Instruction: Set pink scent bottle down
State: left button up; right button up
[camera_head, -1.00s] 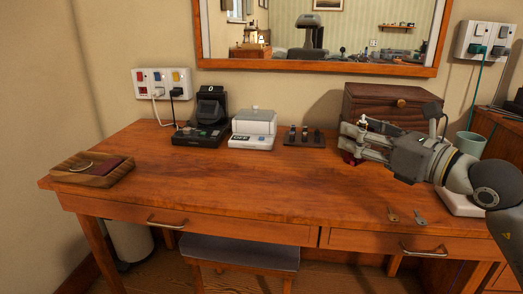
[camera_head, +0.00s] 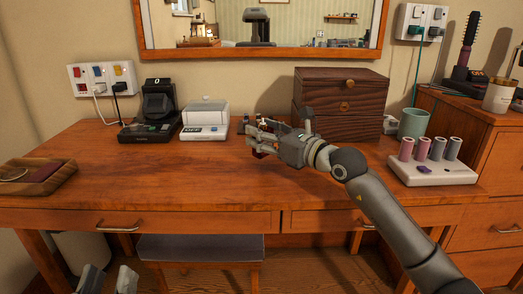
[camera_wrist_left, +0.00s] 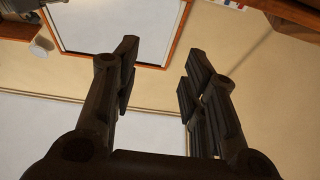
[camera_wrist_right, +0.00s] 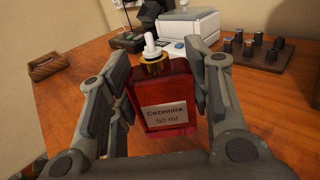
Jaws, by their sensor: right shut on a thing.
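The pink scent bottle (camera_wrist_right: 162,112) is a square red-pink glass bottle with a gold collar, white nozzle and a white label reading "Cozemira 50 ml". My right gripper (camera_wrist_right: 165,105) is shut on it, a finger on each side, and holds it upright. In the head view the bottle (camera_head: 262,153) is small and partly hidden by my right gripper (camera_head: 262,140), over the desk's back middle. I cannot tell whether its base touches the wood. My left gripper (camera_wrist_left: 158,75) is open and empty; its tips show at the head view's bottom left (camera_head: 108,282).
A dark rack (camera_wrist_right: 262,55) with several small vials stands close behind the bottle. A white scale (camera_head: 205,132) and a black device (camera_head: 150,130) are left of it. A wooden box (camera_head: 340,125) stands right. The desk's front middle (camera_head: 200,180) is clear.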

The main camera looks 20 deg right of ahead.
jog(key=shift+w+a+f, duration=0.1)
jog(key=shift+w+f, duration=0.15)
jog(key=shift+f, duration=0.05)
notch_tip(320, 180, down, 3)
jog(key=shift+r+b, duration=0.15)
jog(key=shift+b, duration=0.6)
pick_arm(q)
jog(key=s+r+t+h, duration=0.1)
jog(key=s+r+t, duration=0.3)
jog(key=r, duration=0.2)
jog(key=shift+s+a+t+h, duration=0.15)
jog(key=shift+t+h, duration=0.15)
pick_arm(e)
jog(key=shift+f, duration=0.2)
pick_arm(q)
jog(key=shift+s+r, duration=0.15)
pick_arm(e)
jog(key=shift+f, duration=0.1)
jog(key=o, duration=1.1)
jog(key=shift+o, duration=0.2)
